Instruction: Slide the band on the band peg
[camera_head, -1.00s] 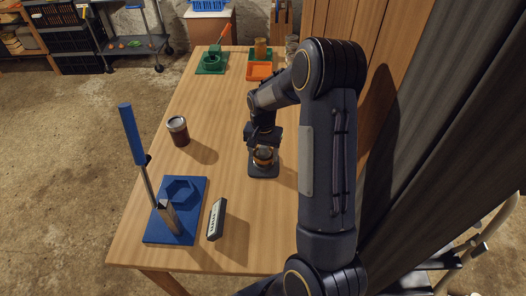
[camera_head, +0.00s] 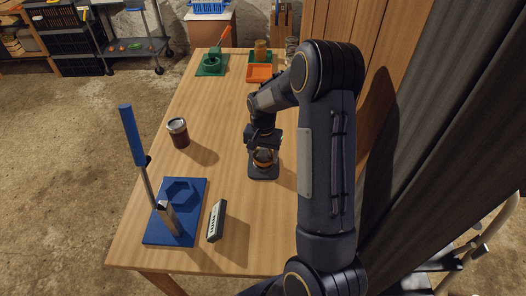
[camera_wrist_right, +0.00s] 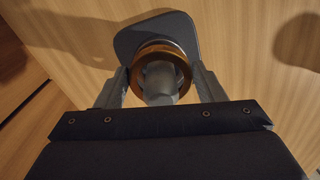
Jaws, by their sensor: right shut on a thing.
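The band (camera_wrist_right: 183,62) is a copper-coloured ring. In the right wrist view it sits around the grey band peg (camera_wrist_right: 159,84), whose tip points toward the camera. The peg stands on a dark grey base plate (camera_wrist_right: 135,38) on the table; the base also shows in the head view (camera_head: 263,174). My right gripper (camera_wrist_right: 160,76) is shut on the band, one finger on each side of it. In the head view the band (camera_head: 264,160) shows just under the gripper. How high it is above the base is hard to tell. My left gripper is out of view.
A dark jar with a pale rim (camera_head: 178,133) stands left of the peg. A blue fixture with a lever (camera_head: 158,228) and a pale labelled block (camera_head: 216,221) are at the near end. Green fixtures (camera_head: 208,70) and an orange tray (camera_head: 259,73) are at the far end.

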